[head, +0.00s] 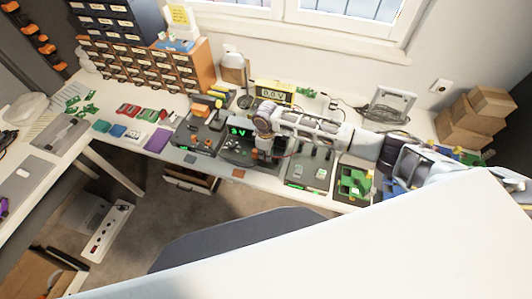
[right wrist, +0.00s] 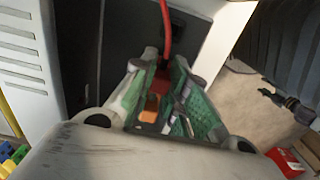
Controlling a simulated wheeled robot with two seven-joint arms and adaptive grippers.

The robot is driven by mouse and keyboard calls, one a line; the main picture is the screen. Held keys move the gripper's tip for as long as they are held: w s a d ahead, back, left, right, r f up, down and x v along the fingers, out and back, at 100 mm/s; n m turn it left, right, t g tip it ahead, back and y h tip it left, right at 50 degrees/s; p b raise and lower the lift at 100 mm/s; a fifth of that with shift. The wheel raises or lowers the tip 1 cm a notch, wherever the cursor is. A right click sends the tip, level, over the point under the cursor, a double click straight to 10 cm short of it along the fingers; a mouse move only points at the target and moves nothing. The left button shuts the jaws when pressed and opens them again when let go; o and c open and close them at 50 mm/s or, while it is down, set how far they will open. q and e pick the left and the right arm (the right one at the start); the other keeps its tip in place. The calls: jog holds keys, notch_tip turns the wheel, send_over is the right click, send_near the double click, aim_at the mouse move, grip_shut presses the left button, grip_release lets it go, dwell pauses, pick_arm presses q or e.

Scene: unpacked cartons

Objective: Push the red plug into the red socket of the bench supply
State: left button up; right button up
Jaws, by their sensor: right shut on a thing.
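The bench supply (head: 238,132) is a dark box with a green lit "3 V" display, standing on the bench in the head view. My right arm reaches in from the right, and my right gripper (head: 264,132) is at the right side of the supply. In the right wrist view, my right gripper (right wrist: 165,68) is shut on the red plug (right wrist: 162,84), with a red cable (right wrist: 166,28) running up from it. Most of the plug is hidden between the fingers. I cannot make out the red socket or whether the plug touches it. My left gripper is not in view.
A yellow meter (head: 273,93) reading about 0.0 V stands behind my right gripper. Drawer cabinets (head: 150,62) are at the back left, and cardboard boxes (head: 478,112) at the back right.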

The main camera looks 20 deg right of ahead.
jog(key=shift+f, duration=0.3)
dwell(0.5)
jog(key=o, duration=0.9)
jog(key=shift+c, duration=0.2)
notch_tip(320, 180, up, 12)
dwell(0.4)
